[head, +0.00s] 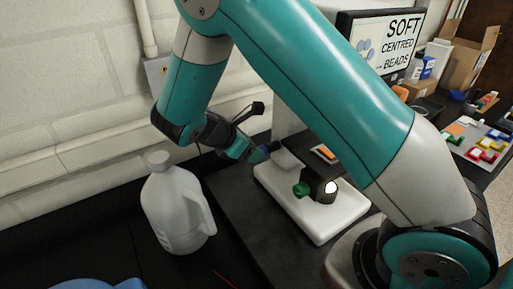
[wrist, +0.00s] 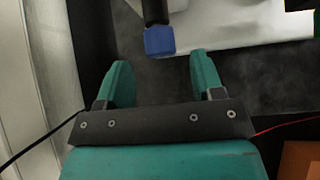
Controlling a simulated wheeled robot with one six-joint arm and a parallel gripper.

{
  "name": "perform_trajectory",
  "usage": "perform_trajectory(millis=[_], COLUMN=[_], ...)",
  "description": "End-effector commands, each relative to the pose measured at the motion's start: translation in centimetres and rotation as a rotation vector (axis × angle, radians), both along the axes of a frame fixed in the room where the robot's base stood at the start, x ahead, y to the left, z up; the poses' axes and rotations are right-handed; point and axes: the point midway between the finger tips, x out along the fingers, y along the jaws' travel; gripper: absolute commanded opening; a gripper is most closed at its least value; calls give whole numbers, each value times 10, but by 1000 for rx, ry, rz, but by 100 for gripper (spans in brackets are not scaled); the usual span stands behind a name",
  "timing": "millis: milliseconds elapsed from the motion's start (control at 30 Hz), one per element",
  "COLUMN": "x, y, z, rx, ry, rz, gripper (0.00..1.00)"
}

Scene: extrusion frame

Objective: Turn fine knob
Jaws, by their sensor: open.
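A device with a white base (head: 325,212) stands on the dark bench. A green knob (head: 302,188) sticks out of its black body on the near side. A blue knob (wrist: 159,41) on a black shaft shows in the wrist view, just beyond my gripper (wrist: 161,66). My gripper is open and empty, with one teal finger on each side of the knob's line and the knob a little ahead of the tips. In the head view my gripper (head: 262,153) is beside the device's far left side, small and partly hidden. No label shows which knob is fine.
A white jug (head: 174,207) stands left of the device, near the wall. A blue object (head: 92,284) lies at the front left. A sign (head: 388,42), a cardboard box (head: 468,58) and coloured blocks (head: 487,146) are at the right. A thin red wire crosses the bench.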

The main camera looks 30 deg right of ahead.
Motion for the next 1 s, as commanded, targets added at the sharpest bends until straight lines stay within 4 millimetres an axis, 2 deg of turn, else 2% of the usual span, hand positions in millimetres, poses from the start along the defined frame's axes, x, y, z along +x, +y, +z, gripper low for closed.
perform_trajectory(millis=[200,567,600,667,800,1000], x=[1,1,1,1,1,1], y=[-20,-25,-25,-24,-24,-24], z=[-19,-25,-25,-25,-24,-25], rx=[-1,0,0,0,0,0], ry=[2,0,0,0,0,-7], rz=[-1,0,0,0,0,0], gripper=[61,61,59,45,13,12])
